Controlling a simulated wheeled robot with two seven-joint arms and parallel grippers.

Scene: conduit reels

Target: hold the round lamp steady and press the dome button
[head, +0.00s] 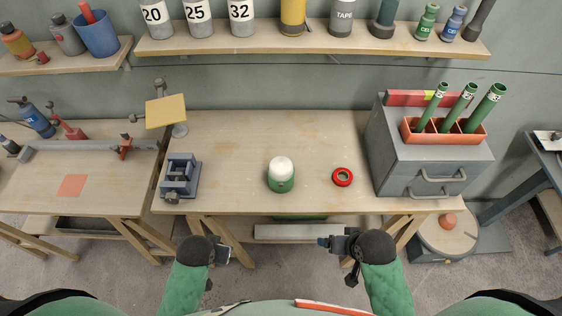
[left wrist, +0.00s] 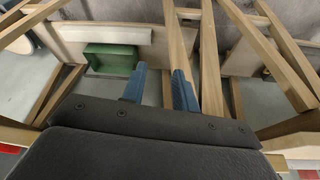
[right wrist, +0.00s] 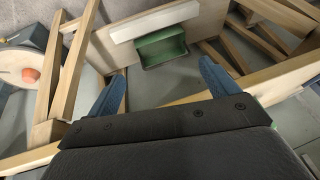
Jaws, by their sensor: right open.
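The round lamp (head: 281,185) stands upright on the wooden workbench near its middle, in the head view. It has a green base and a white dome (head: 281,166) on top, which looks like the dome button. My left gripper (head: 226,252) is in front of the bench, lower left of the lamp and apart from it; its fingers, in the left wrist view (left wrist: 159,88), stand partly apart with nothing between them. My right gripper (head: 324,242) is in front of the bench, lower right of the lamp; its fingers are wide apart and empty in the right wrist view (right wrist: 162,88). Neither wrist view shows the lamp.
A red ring (head: 343,177) lies right of the lamp. A grey vise (head: 180,177) stands at the bench's left, a grey drawer cabinet (head: 430,165) at its right. The bench top (head: 235,150) around the lamp is clear. A shelf (head: 310,40) runs above.

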